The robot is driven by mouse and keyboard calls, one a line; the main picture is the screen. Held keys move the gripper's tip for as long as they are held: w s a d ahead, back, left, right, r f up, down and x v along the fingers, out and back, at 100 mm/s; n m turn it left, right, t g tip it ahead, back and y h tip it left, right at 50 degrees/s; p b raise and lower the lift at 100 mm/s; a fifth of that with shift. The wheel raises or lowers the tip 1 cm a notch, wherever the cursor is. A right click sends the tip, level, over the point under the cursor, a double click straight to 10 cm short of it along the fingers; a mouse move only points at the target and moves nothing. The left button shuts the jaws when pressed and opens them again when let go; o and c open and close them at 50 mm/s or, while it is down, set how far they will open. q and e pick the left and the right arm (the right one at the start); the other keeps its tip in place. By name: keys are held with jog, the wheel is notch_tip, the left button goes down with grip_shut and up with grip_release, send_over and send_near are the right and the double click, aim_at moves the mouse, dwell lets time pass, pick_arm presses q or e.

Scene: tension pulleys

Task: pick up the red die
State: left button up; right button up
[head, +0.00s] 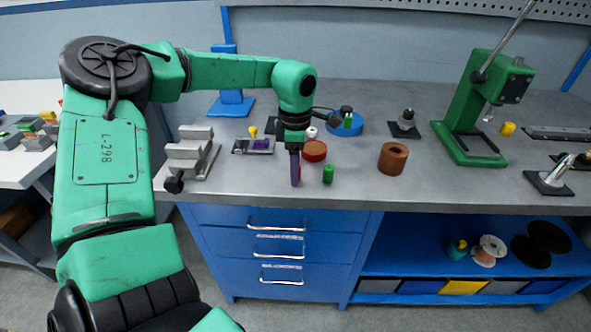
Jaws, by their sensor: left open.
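My left gripper (296,168) points straight down at the front part of the grey workbench (440,190). Its fingers are seen nearly edge-on, as one dark purple strip. A thin red sliver (300,166) shows along the right side of the fingers. It may be the red die, mostly hidden by them, but I cannot make out its shape or whether the fingers touch it. A shallow red round dish (315,152) lies just right of and behind the fingers. My right gripper is out of view.
A green cylinder (328,174) stands close right of the fingers. A brown hollow cylinder (393,159) is farther right. A grey vise (190,152) and small tray (251,147) are left. A blue dish (346,124) and green press (470,120) are behind. The bench's front edge is near.

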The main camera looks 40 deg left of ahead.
pick_arm(q)
jog(key=shift+f, duration=0.25)
grip_shut()
notch_tip(320, 180, up, 20)
